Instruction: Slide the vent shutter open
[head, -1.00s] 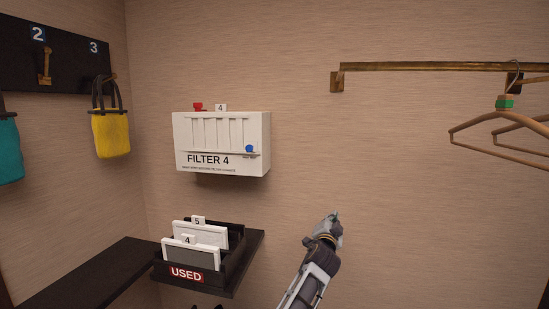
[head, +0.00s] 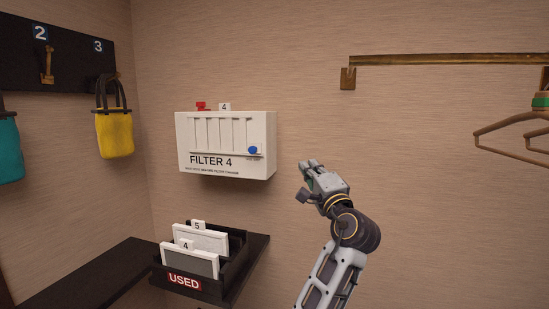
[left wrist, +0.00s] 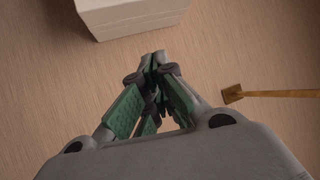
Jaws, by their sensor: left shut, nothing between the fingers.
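The white vent box (head: 226,168) marked FILTER 4 is fixed to the back wall in the head view. Its front has several upright slats (head: 222,134), with a blue knob (head: 253,149) at the lower right end of a dark slot line. A red piece (head: 201,106) and a tag with 4 (head: 225,107) stand on its top. My left gripper (head: 305,182) is shut and empty, to the right of the box and apart from it. In the left wrist view the shut fingers (left wrist: 150,75) point toward the box (left wrist: 130,12). My right gripper is not in view.
Below the box is a black USED tray (head: 229,276) holding white filters 5 (head: 210,238) and 4 (head: 188,262). A brass rail (head: 440,60) with wooden hangers (head: 510,140) is at the right. A yellow bag (head: 114,132) hangs at the left.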

